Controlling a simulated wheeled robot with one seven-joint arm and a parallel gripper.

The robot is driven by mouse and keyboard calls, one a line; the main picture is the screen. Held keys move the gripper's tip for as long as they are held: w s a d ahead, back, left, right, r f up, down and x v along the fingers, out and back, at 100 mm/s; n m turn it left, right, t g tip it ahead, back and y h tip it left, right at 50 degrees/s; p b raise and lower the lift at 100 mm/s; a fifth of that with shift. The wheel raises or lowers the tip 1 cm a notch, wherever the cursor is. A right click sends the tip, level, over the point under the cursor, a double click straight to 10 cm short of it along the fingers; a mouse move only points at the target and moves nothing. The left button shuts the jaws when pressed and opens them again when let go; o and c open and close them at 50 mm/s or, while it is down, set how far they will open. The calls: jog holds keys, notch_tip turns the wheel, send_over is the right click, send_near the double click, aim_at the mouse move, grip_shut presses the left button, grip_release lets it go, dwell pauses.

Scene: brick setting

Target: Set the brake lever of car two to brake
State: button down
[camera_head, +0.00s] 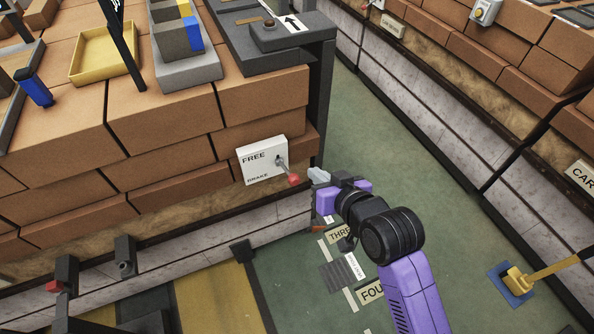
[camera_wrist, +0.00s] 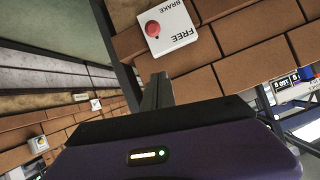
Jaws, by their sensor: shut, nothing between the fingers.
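A white plate (camera_head: 257,160) marked FREE at its top and BRAKE at its bottom is on the brick wall face. A lever with a red knob (camera_head: 293,180) sticks out from its right side. In the head view the lever slants down and right; I cannot tell which setting it is in. The plate (camera_wrist: 181,36) and knob (camera_wrist: 152,28) also show in the wrist view, with the lettering upside down. My gripper (camera_head: 318,176) is just right of the knob, apart from it. Its fingers (camera_wrist: 157,92) are shut and empty. No car number is readable on the plate.
Above the bricks stand a yellow tray (camera_head: 90,58), a grey block holder (camera_head: 188,72) and a dark console (camera_head: 291,38). Green floor with labelled marks (camera_head: 370,293) lies below my arm. A second brick wall (camera_head: 500,66) runs along the right. A yellow-handled tool (camera_head: 518,281) is low right.

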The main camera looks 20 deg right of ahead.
send_over(298, 182)
jog(key=f, duration=0.4)
jog(key=shift+w+d+f+p, duration=0.2)
jog(key=shift+w+d+p, duration=0.2)
jog(key=shift+s+a+f, duration=0.1)
jog(key=shift+f, duration=0.5)
jog(key=shift+s+a+f, duration=0.1)
jog(key=shift+f, duration=0.5)
jog(key=shift+s+a+f, duration=0.15)
jog(key=shift+s+f, duration=0.05)
jog(key=shift+f, duration=0.6)
jog(key=shift+f, duration=0.15)
